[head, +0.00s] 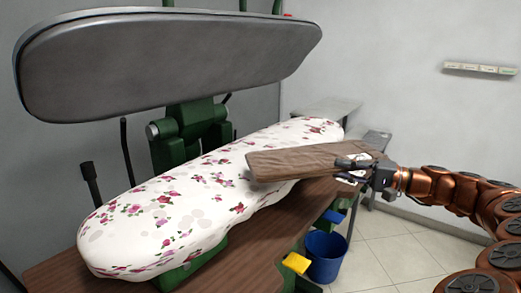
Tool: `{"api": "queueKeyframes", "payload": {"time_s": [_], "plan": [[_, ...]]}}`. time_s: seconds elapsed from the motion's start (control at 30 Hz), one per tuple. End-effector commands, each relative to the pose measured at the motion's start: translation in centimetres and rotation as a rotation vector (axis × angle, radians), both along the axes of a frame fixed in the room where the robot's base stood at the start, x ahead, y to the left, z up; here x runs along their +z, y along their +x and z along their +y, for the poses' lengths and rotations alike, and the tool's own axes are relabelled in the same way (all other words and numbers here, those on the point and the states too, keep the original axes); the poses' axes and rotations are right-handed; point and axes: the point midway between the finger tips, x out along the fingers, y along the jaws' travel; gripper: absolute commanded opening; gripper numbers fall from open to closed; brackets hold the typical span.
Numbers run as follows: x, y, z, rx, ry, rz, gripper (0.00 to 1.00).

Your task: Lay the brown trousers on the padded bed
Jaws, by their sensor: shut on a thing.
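The brown trousers (300,160) look like a flat, folded strip in the head view. My gripper (362,165) is shut on their right end. The trousers reach left from the gripper over the right part of the padded bed (165,215), which has a white cover with pink flowers. I cannot tell whether the trousers touch the cover or hang just above it. The far right end of the bed shows behind them.
The grey press head (170,62) is raised above the bed on a green machine frame (190,130). A brown wooden table (265,240) lies under the bed. A blue bucket (325,255) stands on the tiled floor.

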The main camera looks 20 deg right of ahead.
Motion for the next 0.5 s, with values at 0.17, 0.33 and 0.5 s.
{"api": "queueKeyframes", "payload": {"time_s": [0.17, 0.33, 0.5], "plan": [[0.2, 0.0, 0.2, -0.005, 0.003, -0.006, 0.0], [0.7, 0.0, 0.9, -0.042, 0.01, -0.024, 0.0], [1.3, 0.1, 2.6, -0.097, 0.02, -0.041, 0.0]]}}
